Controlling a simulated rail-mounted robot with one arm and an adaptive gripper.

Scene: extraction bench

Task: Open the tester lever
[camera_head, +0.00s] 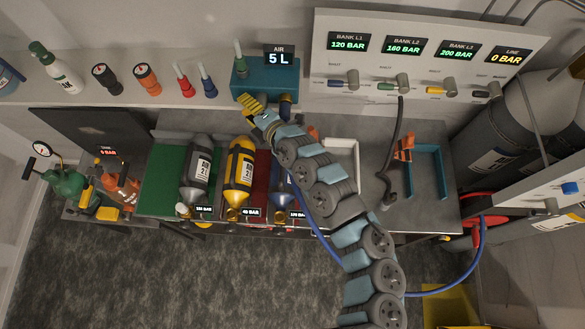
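A teal box (262,76) stands on the back shelf, with a display (279,55) reading AIR 5 L above it. A slim green-tipped cylinder (240,62) stands at its left end. A small dark blue fitting (286,103) sits at its lower front right. No part is clearly marked as the tester lever, and I cannot tell which part it is. My gripper (250,104), with yellow fingers, is at the lower front left of the box, just left of the fitting. I cannot tell whether it touches the box. The fingers are too small to show a gap or anything held.
Grey, yellow and blue cylinders (240,172) lie on the bench below, the blue one partly behind my arm. A valve panel (333,22) with bank displays is at the right. A dark hose (390,150) and orange tool (404,148) are on the right bench.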

